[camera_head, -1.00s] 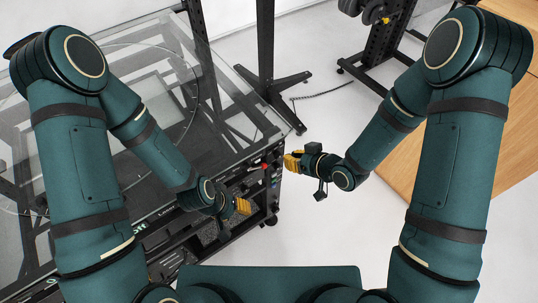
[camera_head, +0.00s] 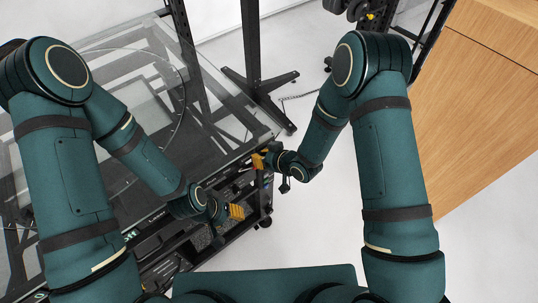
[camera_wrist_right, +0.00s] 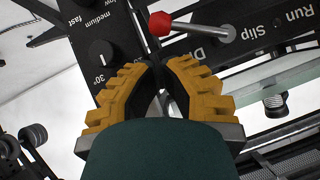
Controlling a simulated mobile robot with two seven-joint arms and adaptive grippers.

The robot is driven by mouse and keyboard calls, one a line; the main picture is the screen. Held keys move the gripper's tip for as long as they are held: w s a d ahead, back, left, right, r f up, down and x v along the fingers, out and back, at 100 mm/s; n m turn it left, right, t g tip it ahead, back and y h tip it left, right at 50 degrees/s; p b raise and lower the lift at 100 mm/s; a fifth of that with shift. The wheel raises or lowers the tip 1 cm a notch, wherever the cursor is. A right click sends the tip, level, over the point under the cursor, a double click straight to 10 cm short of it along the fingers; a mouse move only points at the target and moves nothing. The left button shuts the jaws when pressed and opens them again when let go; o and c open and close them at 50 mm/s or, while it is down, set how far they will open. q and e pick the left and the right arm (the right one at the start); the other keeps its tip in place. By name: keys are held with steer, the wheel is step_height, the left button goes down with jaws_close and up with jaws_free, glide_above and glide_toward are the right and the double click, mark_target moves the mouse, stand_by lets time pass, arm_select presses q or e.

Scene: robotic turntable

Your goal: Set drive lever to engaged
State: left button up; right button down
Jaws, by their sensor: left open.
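The drive lever (camera_wrist_right: 205,29) is a metal rod with a red ball knob (camera_wrist_right: 160,23), seen at the top of the right wrist view. It sits on a black panel with the words "Run" and "Slip" to its right. My right gripper (camera_wrist_right: 163,68) has its yellow fingertips brought close together, just below the knob and apart from it in the picture, with nothing seen between them. In the head view my right gripper (camera_head: 259,161) is at the machine's right corner, and the knob is hidden there. My left gripper (camera_head: 236,212) is open and empty over the machine's front edge.
The turntable machine (camera_head: 210,165) with its clear top fills the left. A dial (camera_wrist_right: 101,52) with speed and angle marks is left of the lever. A black stand (camera_head: 257,85) is behind; a wooden table (camera_head: 480,100) is at right.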

arm_select(q)
steer(key=shift+s+f, duration=0.1)
steer(key=shift+f, duration=0.05)
arm_select(e)
steer(key=shift+a+f, duration=0.25)
steer(key=shift+f, duration=0.7)
arm_select(q)
steer(key=shift+s+a+f+b, duration=0.3)
steer(key=shift+s+f+b, duration=0.1)
steer(key=shift+s, duration=0.25)
arm_select(e)
steer(key=shift+f, duration=0.2)
